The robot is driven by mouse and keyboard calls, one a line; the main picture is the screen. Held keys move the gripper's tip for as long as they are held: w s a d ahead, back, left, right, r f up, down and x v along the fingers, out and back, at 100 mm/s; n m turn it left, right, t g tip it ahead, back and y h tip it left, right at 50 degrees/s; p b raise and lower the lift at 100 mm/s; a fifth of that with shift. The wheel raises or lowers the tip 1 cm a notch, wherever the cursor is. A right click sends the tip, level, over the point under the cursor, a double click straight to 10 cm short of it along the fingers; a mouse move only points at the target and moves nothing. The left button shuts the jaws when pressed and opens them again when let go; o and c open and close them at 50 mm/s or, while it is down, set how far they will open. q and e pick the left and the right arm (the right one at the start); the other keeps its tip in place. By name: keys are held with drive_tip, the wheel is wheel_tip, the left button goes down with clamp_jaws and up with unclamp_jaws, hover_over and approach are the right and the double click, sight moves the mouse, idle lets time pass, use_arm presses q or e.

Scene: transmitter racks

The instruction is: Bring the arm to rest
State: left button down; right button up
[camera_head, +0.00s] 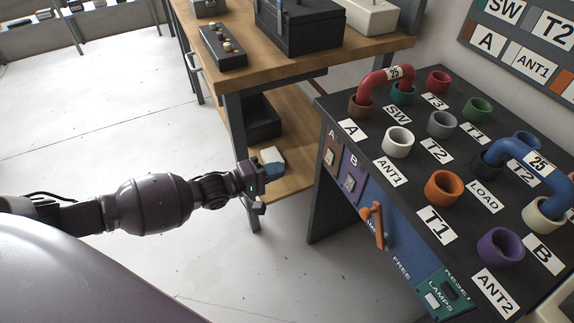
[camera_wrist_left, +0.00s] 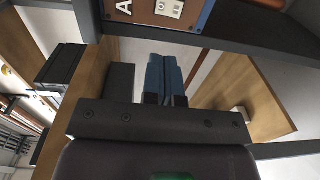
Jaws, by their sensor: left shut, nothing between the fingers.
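My left arm comes in from the left in the head view. Its gripper (camera_head: 268,182) hangs in free air left of the black transmitter rack (camera_head: 325,212), in front of the workbench's lower shelf. In the left wrist view the two blue fingers (camera_wrist_left: 165,78) lie together with nothing between them. The gripper is apart from the rack and from the orange lever (camera_head: 374,225) on its blue front. My right gripper is in neither view.
The wooden workbench (camera_head: 232,75) stands behind the gripper, with a black box (camera_head: 300,28) on top. The rack top carries coloured sockets, a red U-link (camera_head: 384,78) and a blue U-link (camera_head: 524,160). The pale floor (camera_head: 90,130) at left is clear.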

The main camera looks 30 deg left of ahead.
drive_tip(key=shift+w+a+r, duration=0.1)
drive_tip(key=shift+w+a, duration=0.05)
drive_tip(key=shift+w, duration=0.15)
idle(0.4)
